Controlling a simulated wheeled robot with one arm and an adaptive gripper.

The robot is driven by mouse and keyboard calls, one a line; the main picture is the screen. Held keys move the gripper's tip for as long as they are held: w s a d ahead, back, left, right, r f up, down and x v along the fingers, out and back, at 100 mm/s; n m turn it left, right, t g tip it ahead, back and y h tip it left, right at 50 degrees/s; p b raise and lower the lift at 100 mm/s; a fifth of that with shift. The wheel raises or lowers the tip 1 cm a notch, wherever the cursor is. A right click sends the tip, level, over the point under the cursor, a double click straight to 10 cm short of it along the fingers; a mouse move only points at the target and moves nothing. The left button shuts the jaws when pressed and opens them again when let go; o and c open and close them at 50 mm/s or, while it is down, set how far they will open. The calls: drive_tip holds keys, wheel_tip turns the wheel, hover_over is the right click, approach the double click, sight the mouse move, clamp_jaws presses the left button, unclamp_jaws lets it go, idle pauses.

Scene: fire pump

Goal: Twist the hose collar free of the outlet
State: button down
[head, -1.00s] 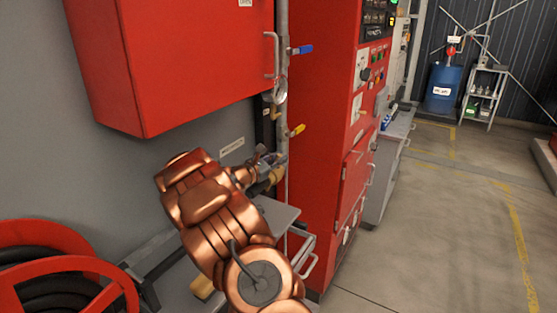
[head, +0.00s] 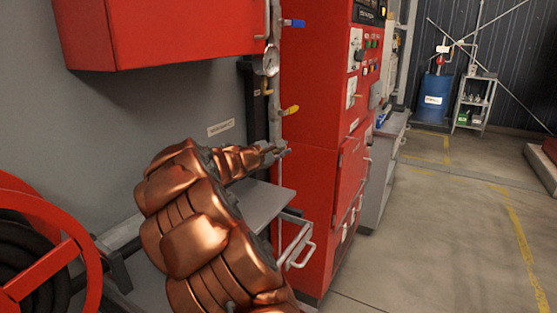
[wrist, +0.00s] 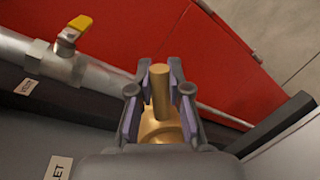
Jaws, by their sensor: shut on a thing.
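The brass hose collar (wrist: 162,128) shows in the wrist view between my fingers, with a brass stub (wrist: 160,90) standing out of it. My gripper (wrist: 159,82) has a finger on each side of the brass and is shut on it. In the head view my gripper (head: 274,152) is at the wall beside the vertical pipe, below the yellow valve handle. The collar is hidden there behind my gripper and arm. The outlet behind the collar is not clearly visible in either view.
A pipe carries a yellow-handled valve (head: 290,110), also in the wrist view (wrist: 75,30). A gauge (head: 271,60) is above. A red cabinet (head: 330,130) stands right, a red wall box (head: 160,30) overhead, a grey shelf (head: 262,200) below, a red hose reel (head: 60,265) left.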

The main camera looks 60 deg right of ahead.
drive_tip(key=f+m+b, duration=0.1)
drive_tip(key=m+b, duration=0.1)
drive_tip(key=b, duration=0.2)
drive_tip(key=s+f+m+b, duration=0.1)
drive_tip(key=f+m+b, duration=0.1)
drive_tip(key=b, duration=0.2)
drive_tip(key=shift+s+t, duration=0.2)
drive_tip(key=shift+t, duration=0.2)
drive_tip(key=shift+f, duration=0.1)
drive_tip(key=c, duration=1.1)
unclamp_jaws()
drive_tip(key=a, duration=0.4)
drive_tip(key=a+r, duration=0.1)
drive_tip(key=a, duration=0.3)
drive_tip(key=a+r, duration=0.1)
drive_tip(key=a, duration=0.2)
drive_tip(key=shift+w+a+r, duration=0.1)
drive_tip(key=shift+w+a, duration=0.25)
drive_tip(key=shift+a, duration=0.05)
